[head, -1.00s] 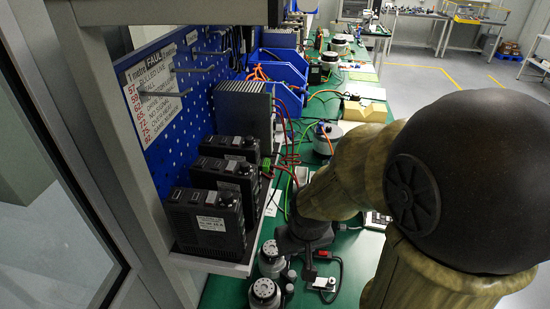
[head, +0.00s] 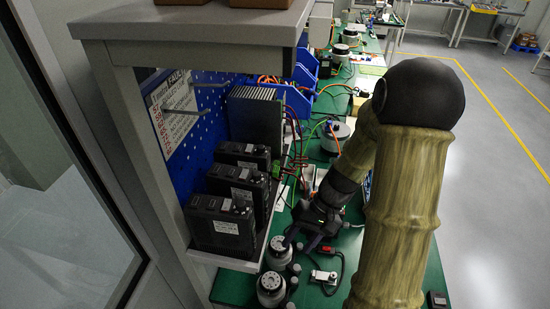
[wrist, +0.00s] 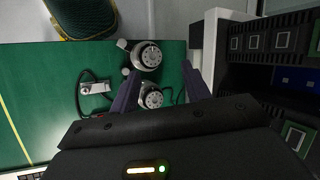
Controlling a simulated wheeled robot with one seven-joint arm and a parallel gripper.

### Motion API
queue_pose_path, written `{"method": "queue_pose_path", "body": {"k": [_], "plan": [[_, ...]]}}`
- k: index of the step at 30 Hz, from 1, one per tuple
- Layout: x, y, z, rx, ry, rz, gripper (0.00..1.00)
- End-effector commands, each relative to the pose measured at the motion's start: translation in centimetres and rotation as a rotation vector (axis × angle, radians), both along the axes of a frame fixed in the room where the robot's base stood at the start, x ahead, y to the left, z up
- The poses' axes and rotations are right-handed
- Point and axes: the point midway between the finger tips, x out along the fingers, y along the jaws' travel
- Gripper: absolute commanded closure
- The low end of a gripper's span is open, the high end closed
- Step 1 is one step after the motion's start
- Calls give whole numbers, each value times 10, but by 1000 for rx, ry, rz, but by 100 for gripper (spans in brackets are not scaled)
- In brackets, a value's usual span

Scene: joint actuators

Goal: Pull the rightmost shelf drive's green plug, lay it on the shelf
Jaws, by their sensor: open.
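Several black drives stand in a row on the shelf (head: 228,262) at the left in the head view: a near one (head: 222,226), a middle one (head: 238,184), a far one (head: 243,154). A taller grey finned unit (head: 254,115) is behind them. A small green plug (head: 277,169) shows at the front side of the far drives; its exact socket is unclear. My gripper (head: 302,243) is open and empty, low over the bench right of the shelf, apart from the plug.
Round silver motors (head: 271,288) stand on the green bench below the shelf's front edge. A small white device (head: 323,277) with a black cable lies beside them. Red and green wires hang by the drives. An upper shelf board (head: 200,38) overhangs the drives.

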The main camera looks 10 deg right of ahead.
Motion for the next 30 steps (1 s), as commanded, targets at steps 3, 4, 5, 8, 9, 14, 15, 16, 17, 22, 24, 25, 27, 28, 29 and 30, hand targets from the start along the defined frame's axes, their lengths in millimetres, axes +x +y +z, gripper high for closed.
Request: {"method": "queue_pose_path", "body": {"k": [3, 4, 5, 8, 9, 14, 15, 16, 17, 22, 24, 25, 27, 28, 29, 30], "plan": [[20, 0, 21, 222, 13, -65, 53], [26, 0, 25, 280, 7, -84, 53], [32, -1, 29, 338, -5, -101, 53], [56, -8, 45, 529, -69, -173, 53], [66, -13, 52, 603, -105, -207, 53], [103, -45, 78, 854, -297, -350, 53], [110, -53, 83, 895, -343, -380, 53], [114, -58, 85, 920, -373, -398, 53], [118, -63, 87, 940, -399, -414, 53], [125, -74, 90, 982, -463, -449, 53], [125, -73, 89, 982, -462, -448, 53], [125, -73, 89, 981, -461, -447, 53], [125, -73, 89, 980, -460, -446, 53], [125, -73, 89, 980, -460, -446, 53], [125, -72, 89, 979, -459, -445, 53], [125, -72, 89, 979, -458, -444, 53]]}}
